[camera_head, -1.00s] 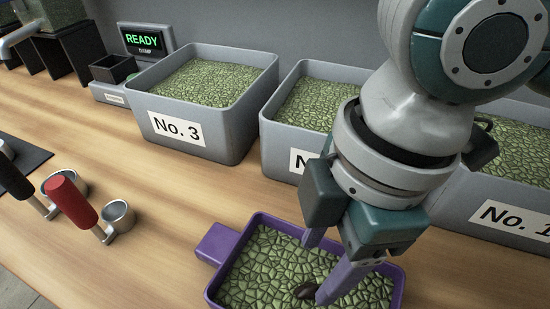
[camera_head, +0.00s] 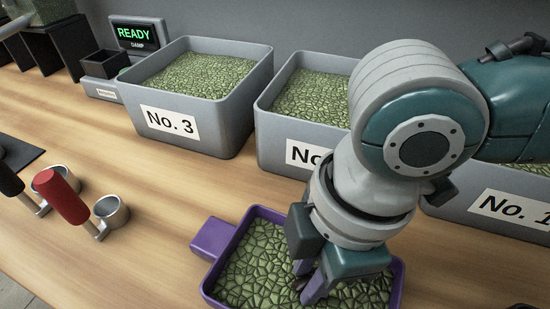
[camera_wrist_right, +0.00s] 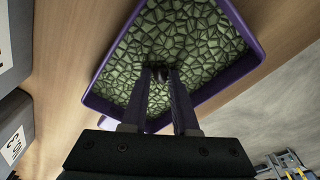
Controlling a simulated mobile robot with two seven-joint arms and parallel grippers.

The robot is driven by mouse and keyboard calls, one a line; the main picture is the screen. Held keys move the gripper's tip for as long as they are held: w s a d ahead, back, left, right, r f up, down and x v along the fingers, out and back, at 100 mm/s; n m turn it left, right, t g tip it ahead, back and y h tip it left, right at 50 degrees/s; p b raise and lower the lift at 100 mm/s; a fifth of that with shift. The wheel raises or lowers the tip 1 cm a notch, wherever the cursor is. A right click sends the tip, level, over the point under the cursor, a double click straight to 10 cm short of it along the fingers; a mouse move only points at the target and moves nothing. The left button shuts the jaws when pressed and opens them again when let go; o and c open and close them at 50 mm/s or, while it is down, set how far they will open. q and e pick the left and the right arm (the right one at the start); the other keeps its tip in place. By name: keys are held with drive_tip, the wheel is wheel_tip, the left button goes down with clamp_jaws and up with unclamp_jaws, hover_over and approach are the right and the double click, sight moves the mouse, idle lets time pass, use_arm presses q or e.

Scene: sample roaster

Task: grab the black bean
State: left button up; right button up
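The black bean (camera_head: 299,284) lies on the green beans in the purple tray (camera_head: 212,287), partly hidden by a finger of my right gripper. My right gripper (camera_head: 306,284) points down into the tray with its fingertips at the beans. In the right wrist view the two fingers (camera_wrist_right: 162,78) stand apart, one on each side of the dark bean (camera_wrist_right: 162,73). A gap shows between them, and I cannot tell if either finger touches the bean. My left gripper is not in view.
Grey bins of green beans, No. 3 (camera_head: 215,130), a middle one (camera_head: 275,150) and No. 1 (camera_head: 475,205), stand behind the tray. A red-handled scoop (camera_head: 70,200) lies to the left. Bare wood lies between the scoop and tray.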

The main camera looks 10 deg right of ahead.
clamp_jaws()
drive_tip(key=shift+r, duration=0.1)
